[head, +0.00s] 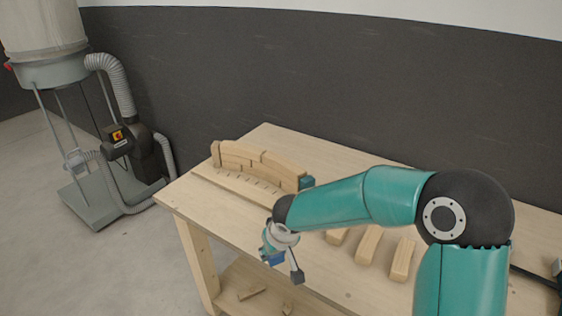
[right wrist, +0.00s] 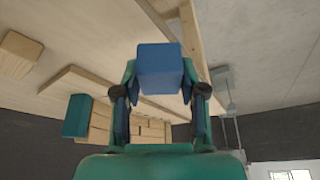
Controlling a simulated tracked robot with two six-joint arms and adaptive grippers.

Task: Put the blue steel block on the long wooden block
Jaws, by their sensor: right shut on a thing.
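My right gripper (head: 281,264) is shut on a blue block (head: 276,258), out past the table's front edge in the head view. In the right wrist view the blue block (right wrist: 159,68) sits between the two fingers, clear of the tabletop. Wooden blocks lie on the table to the right of the gripper: one (head: 369,244), another (head: 402,259) and one partly behind my arm (head: 336,237). I cannot tell for sure which is the long one. A wooden block also shows in the right wrist view (right wrist: 18,55). My left gripper is not in view.
Scraps (head: 251,293) lie on the lower shelf. A dust collector (head: 95,170) stands left of the table.

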